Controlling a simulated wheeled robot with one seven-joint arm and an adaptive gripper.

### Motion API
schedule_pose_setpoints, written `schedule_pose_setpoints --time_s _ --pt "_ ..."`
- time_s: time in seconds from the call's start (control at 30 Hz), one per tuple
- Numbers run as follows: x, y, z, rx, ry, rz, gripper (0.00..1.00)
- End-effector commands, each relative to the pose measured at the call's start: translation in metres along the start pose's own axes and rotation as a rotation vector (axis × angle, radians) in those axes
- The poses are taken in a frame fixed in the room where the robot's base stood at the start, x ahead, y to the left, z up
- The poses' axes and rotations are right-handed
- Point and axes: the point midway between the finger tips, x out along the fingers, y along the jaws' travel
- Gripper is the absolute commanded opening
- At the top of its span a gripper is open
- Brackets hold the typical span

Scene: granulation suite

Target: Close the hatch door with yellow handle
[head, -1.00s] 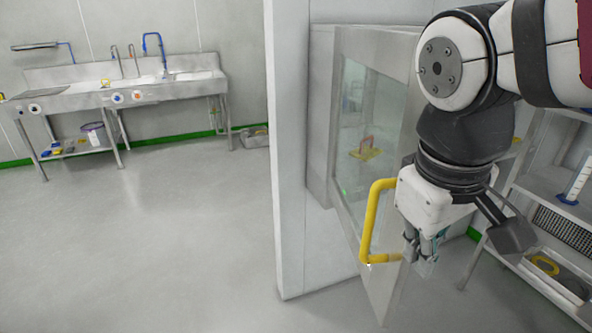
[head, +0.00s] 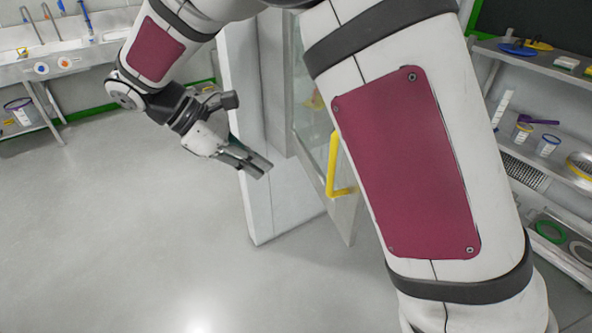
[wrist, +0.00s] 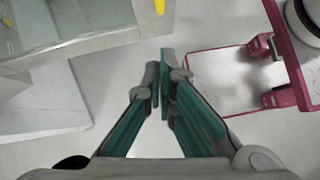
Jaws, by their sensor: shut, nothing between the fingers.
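The hatch door (head: 346,215) is a metal-framed glass door that stands swung out from the hatch, partly hidden behind my own arm in the head view. Its yellow handle (head: 333,165) is a bent bar on the door's face. In the wrist view the yellow handle (wrist: 159,6) shows only as a small tip at the top edge. My gripper (head: 261,167) is shut and empty. It is left of the handle and apart from it, in front of the white wall end. In the wrist view its teal-padded fingers (wrist: 163,80) come together.
The white wall end (head: 258,190) stands just behind my gripper. A steel shelf unit (head: 560,170) with tubs and rings is at the right. A sink bench (head: 40,70) is at the far left. The floor at left is clear.

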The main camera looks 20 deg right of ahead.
Motion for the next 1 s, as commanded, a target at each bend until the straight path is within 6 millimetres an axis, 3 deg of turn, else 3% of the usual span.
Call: schedule_pose_setpoints --time_s 0.27,0.77,1.0 --pt "0.008 0.001 -0.01 -0.044 -0.03 0.005 0.0" --pt "0.099 -0.001 -0.006 -0.043 -0.029 0.002 0.0" --pt "0.12 0.001 0.016 -0.041 -0.026 0.005 0.0"
